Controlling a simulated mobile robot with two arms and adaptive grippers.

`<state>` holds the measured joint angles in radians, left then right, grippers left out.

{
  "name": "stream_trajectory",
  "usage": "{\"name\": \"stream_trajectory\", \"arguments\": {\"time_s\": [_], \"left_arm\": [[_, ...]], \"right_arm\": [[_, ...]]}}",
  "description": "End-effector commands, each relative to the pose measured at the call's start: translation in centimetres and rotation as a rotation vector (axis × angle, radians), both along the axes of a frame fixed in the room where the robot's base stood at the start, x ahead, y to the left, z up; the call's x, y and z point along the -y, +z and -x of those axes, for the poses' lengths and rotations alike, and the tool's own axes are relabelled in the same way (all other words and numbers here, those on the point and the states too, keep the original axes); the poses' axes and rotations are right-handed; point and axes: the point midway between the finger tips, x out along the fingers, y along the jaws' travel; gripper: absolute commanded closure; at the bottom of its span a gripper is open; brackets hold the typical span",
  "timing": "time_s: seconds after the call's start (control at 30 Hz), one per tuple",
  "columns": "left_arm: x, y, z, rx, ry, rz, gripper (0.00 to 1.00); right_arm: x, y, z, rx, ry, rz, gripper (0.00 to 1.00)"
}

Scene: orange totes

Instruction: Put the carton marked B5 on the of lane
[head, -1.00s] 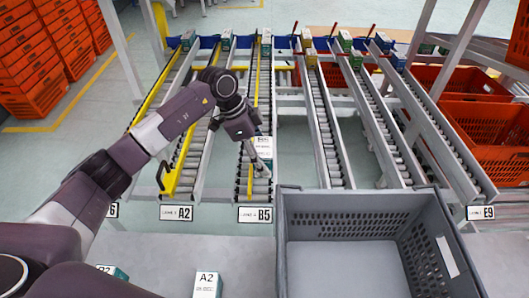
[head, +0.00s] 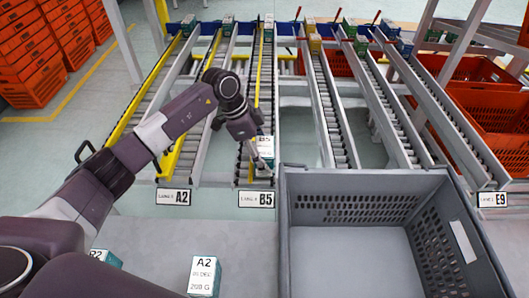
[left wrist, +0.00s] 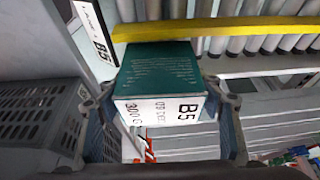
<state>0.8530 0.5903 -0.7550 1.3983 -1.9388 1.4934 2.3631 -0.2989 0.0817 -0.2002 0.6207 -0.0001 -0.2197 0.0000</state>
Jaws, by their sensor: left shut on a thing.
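The carton marked B5 (head: 265,146) is white with a teal side. It is over the near end of the roller lane labelled B5 (head: 256,199). My left gripper (head: 260,158) is shut on it. In the left wrist view the carton (left wrist: 160,75) sits between the two fingers (left wrist: 162,125), its B5 print and teal face showing. A yellow bar and rollers lie just beyond it. I cannot tell whether the carton touches the rollers. My right gripper is not in view.
A grey crate (head: 300,240), empty where I see into it, stands at the front right. Two cartons, one marked A2 (head: 205,276), stand on the near table (head: 150,235). Lane A2 (head: 173,198) is left of lane B5. Orange totes (head: 495,130) stand at the right.

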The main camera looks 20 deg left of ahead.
Motion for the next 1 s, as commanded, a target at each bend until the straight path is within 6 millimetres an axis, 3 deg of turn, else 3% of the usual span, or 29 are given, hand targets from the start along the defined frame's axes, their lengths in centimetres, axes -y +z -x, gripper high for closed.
{"name": "stream_trajectory", "arguments": {"time_s": [0.73, 0.77, 0.93, 1.0], "left_arm": [[0.01, 0.07, -0.01, 0.002, -0.001, 0.001, 0.7], [0.01, 0.07, -0.01, 0.002, -0.001, 0.001, 0.38], [0.0, 0.07, -0.01, 0.0, 0.0, 0.001, 0.19], [0.0, 0.07, -0.01, 0.0, 0.0, 0.001, 0.19]], "right_arm": [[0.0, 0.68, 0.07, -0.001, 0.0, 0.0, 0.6], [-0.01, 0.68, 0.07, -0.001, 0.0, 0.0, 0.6], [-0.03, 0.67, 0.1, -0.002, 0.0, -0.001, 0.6], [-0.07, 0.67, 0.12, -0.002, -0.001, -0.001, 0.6]]}}
